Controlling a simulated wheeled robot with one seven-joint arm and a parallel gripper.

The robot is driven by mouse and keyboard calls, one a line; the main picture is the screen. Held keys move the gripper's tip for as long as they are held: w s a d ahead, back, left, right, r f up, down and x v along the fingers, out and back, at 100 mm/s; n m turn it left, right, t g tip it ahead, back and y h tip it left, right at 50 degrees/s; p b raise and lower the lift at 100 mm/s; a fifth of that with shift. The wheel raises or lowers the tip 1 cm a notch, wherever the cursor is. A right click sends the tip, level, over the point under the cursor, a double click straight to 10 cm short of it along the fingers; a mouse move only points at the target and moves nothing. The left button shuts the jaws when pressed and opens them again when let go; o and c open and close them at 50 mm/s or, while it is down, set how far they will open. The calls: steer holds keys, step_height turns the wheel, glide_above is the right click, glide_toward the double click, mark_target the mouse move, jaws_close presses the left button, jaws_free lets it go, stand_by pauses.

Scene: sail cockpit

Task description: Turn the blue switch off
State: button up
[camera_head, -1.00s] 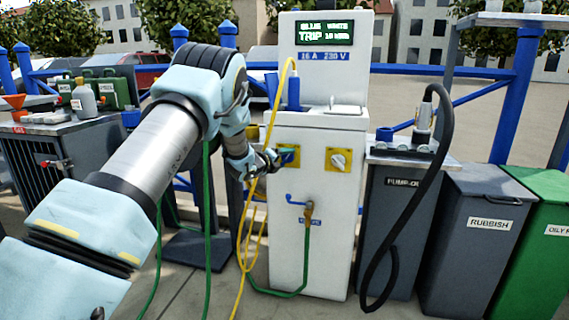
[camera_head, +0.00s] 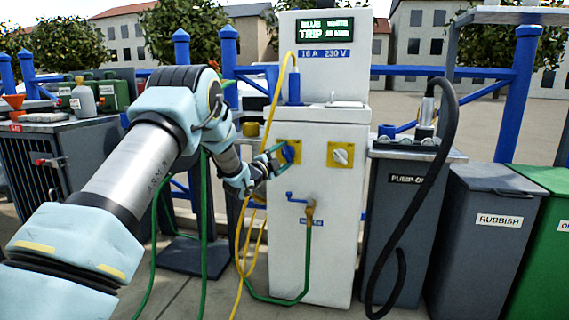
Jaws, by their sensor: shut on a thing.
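The blue switch (camera_head: 289,153) is a rotary knob on the left yellow plate of the white pedestal (camera_head: 331,230). My gripper (camera_head: 281,154) reaches it from the left, and its teal fingers are shut on the knob. The fingers hide part of the knob, so I cannot tell its exact angle. A second switch (camera_head: 340,155), white on a yellow plate, sits to the right. The display (camera_head: 324,36) above shows "BLUE", "WHITE" and "TRIP".
A yellow cable (camera_head: 266,130) hangs beside my gripper from a blue plug (camera_head: 294,88). A blue-handled tap (camera_head: 308,208) with a green hose is below. The pump-out cabinet (camera_head: 402,230) and rubbish bin (camera_head: 487,260) stand right.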

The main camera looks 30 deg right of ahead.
steer(key=shift+f+n+t+b, duration=0.1)
steer(key=shift+n+t+b, duration=0.55)
steer(key=shift+n, duration=0.7)
steer(key=shift+f+n+t+b, duration=0.1)
steer(key=shift+n+t+b, duration=0.5)
steer(key=shift+n, duration=0.75)
steer(key=shift+h, duration=0.3)
steer(key=o, duration=1.3)
steer(key=shift+r, duration=0.1)
steer(key=p+v, duration=0.1)
steer(key=v, duration=0.9)
steer(key=shift+s+a, duration=0.2)
steer(key=shift+a, duration=0.15)
